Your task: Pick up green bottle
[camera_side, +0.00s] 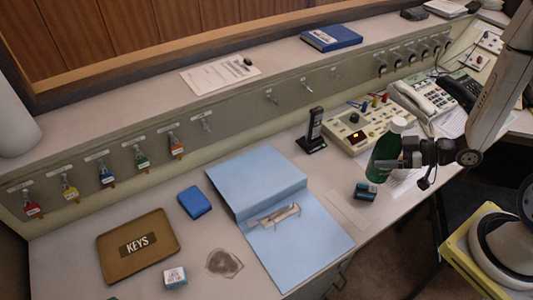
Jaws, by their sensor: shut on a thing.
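The fingers hide part of the bottle's right side. I cannot tell whether the bottle's base touches the desk.
A small dark teal box (365,191) lies just below the bottle. A beige control panel (362,124) and a telephone (424,96) are behind it. A black handset stand (312,132) is to the left. An open blue binder (290,240) and a keys tray (110,246) lie further left.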

